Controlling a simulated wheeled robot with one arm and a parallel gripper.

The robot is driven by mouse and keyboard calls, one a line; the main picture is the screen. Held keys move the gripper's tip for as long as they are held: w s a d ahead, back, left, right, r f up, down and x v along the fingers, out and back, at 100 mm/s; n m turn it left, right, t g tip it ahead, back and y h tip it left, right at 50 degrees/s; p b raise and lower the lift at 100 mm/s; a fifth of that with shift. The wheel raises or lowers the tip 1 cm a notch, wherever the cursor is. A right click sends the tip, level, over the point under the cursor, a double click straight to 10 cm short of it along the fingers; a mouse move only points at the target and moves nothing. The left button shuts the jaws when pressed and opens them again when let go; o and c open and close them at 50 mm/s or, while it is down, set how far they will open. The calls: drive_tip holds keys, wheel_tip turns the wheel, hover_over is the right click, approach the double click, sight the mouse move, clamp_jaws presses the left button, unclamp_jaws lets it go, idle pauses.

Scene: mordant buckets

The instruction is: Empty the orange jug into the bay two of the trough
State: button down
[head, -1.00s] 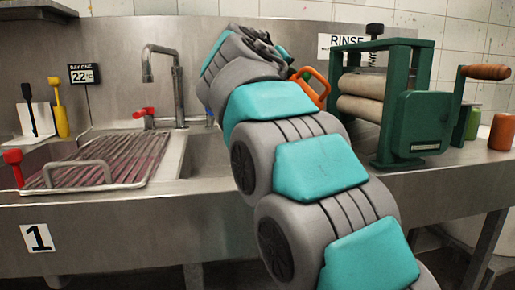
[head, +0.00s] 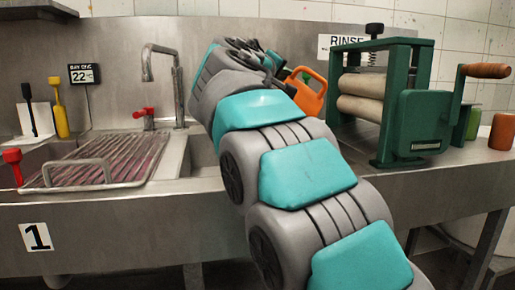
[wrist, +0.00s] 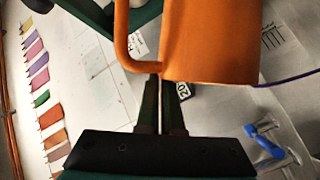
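The orange jug (head: 309,92) shows behind my arm in the head view, in front of the green wringer and above the counter, slightly tilted. In the wrist view the jug (wrist: 210,40) fills the top middle, its handle at the fingertips. My gripper (wrist: 160,80) has its fingers close together on the lower end of the handle. The jug's mouth and contents are hidden. The steel trough (head: 110,225) has bay one at left, marked by a "1" plate. The basin right of it is partly hidden by my arm, and no "2" plate shows in the head view.
A wire rack (head: 100,165) covers part of bay one. A steel tap (head: 178,85) stands behind the trough. The green wringer (head: 415,125) stands close right of the jug, with jars beyond it. A blue-handled tap (wrist: 265,140) shows in the wrist view.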

drive_tip(key=shift+a+f+n+t+h+b, duration=0.15)
drive_tip(key=shift+a+f+n+t+b, duration=0.15)
drive_tip(key=shift+a+n, duration=0.3)
drive_tip(key=shift+a+f+n+t+h+b, duration=0.2)
drive_tip(key=shift+a+f+n+b, duration=0.15)
drive_tip(key=shift+a+n, duration=0.25)
idle(3.0)
drive_tip(key=shift+a+f+n+t, duration=0.2)
drive_tip(key=shift+a+f+n, duration=0.2)
drive_tip(key=shift+a, duration=0.25)
drive_tip(key=shift+a+f+n+t, duration=0.25)
drive_tip(key=shift+a+n, duration=0.15)
drive_tip(key=shift+a, duration=0.25)
idle(0.8)
drive_tip(key=shift+a+f+n+t+b, duration=0.25)
drive_tip(key=shift+a+f+n+b, duration=0.2)
drive_tip(key=shift+a+f+n, duration=0.3)
idle(0.9)
